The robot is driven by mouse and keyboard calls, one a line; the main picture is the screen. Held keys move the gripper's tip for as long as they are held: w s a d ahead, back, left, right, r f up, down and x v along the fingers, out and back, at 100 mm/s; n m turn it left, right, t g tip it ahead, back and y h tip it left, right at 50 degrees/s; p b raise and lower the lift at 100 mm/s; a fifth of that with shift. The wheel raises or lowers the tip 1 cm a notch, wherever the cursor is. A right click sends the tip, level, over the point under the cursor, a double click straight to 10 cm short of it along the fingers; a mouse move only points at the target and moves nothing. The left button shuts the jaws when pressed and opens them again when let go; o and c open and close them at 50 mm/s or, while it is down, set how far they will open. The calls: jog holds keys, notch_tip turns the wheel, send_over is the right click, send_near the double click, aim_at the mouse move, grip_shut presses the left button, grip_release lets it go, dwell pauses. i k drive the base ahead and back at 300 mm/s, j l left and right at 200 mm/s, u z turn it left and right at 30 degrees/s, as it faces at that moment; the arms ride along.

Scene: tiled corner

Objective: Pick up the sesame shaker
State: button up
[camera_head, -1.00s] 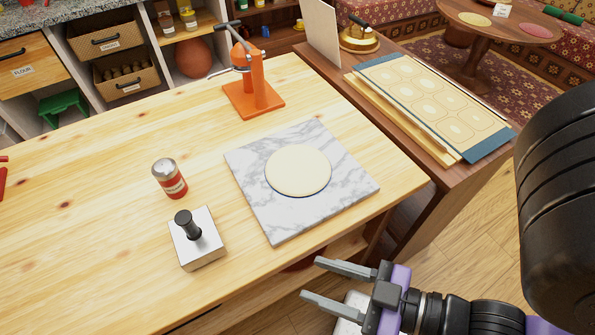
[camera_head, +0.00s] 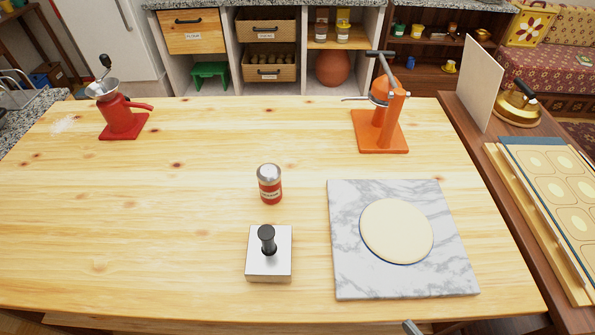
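The sesame shaker appears to be the small cylinder (camera_head: 269,184) with a silver domed top and a red labelled body; its label is too small to read. It stands upright on the wooden table (camera_head: 180,215), left of the marble board and behind the square metal press. My gripper (camera_head: 412,327) shows only as a grey fingertip at the bottom edge, in front of the table and well away from the shaker. The rest of the gripper is out of the picture, so its opening cannot be seen.
A metal press (camera_head: 269,262) with a black knob stands just in front of the shaker. A marble board (camera_head: 350,270) with a dough round (camera_head: 396,231) lies to the right. An orange juicer (camera_head: 382,120) and a red grinder (camera_head: 122,115) stand at the back. The table's left part is clear.

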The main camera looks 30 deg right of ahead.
aim_at(269, 174)
jog(key=i+j+z, duration=0.15)
jog(key=j+z, duration=0.55)
jog(key=j, duration=0.15)
jog(key=i+j+z, duration=0.2)
jog(key=j, duration=1.1)
jog(key=j+z, duration=0.15)
jog(key=j, duration=2.4)
jog(key=i+l, duration=0.1)
